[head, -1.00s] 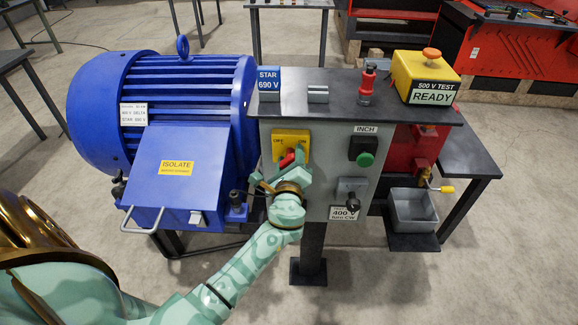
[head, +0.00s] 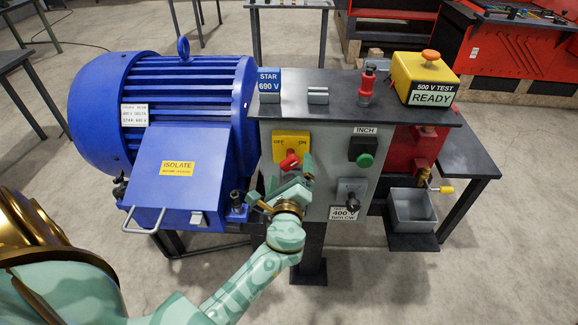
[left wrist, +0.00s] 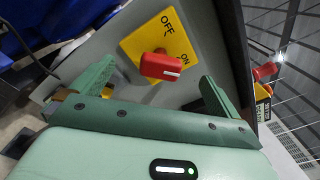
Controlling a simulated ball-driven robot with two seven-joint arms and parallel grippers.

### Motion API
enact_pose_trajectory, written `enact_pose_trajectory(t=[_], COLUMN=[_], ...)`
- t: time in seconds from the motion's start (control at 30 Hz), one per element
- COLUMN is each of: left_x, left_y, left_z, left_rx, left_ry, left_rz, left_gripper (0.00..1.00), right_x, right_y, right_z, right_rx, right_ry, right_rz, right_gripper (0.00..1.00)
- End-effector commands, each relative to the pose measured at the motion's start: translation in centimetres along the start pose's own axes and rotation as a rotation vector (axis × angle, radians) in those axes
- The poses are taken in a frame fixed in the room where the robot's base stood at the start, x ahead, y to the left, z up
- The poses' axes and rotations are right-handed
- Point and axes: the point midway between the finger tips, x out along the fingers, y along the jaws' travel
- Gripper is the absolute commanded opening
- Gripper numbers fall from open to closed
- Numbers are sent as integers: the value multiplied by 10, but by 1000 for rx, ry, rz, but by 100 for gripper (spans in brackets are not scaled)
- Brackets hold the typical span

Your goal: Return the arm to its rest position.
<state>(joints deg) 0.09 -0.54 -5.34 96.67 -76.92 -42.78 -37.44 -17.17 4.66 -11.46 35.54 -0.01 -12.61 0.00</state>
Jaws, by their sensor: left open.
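My left gripper (head: 288,180) is at the front of the grey control box, just below the yellow OFF/ON switch plate (head: 303,138). The red rotary knob (head: 290,160) sits on that plate. In the left wrist view the gripper (left wrist: 150,85) is open, with its two green fingers apart and nothing between them. The red knob (left wrist: 160,67) shows beyond the fingers, apart from them, with its white mark on the side towards ON. My left arm (head: 250,285) reaches in from the lower left. My right gripper is not in view.
The blue motor (head: 170,110) with its ISOLATE box stands left of the control box (head: 325,205). A green INCH button (head: 365,160), a 400 V switch (head: 352,200) and a grey bin (head: 412,210) are to the right. Open floor lies in front.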

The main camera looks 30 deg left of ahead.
Motion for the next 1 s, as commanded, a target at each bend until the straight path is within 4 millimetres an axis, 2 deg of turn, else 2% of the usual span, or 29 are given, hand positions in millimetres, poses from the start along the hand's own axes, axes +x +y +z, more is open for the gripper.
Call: enact_pose_trajectory(t=[0.2, 0.73, 0.8, 0.87, 0.97, 1.0], left_x=[-18, -19, -19, -20, -30, -39], left_y=[0, 0, -1, 5, 37, 55], left_z=[0, 0, -2, -18, -68, -92], left_rx=[0, -2, -46, -165, -365, -458], left_ry=[1, 0, 9, 74, 227, 297], left_rz=[0, 0, -5, 13, 113, 179], left_gripper=[100, 100, 100, 100, 100, 100], right_x=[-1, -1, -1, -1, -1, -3], right_y=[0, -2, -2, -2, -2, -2], right_z=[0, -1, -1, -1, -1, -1], right_rx=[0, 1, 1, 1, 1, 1], right_ry=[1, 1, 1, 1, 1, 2], right_rz=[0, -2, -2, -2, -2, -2], right_gripper=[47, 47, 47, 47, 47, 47])
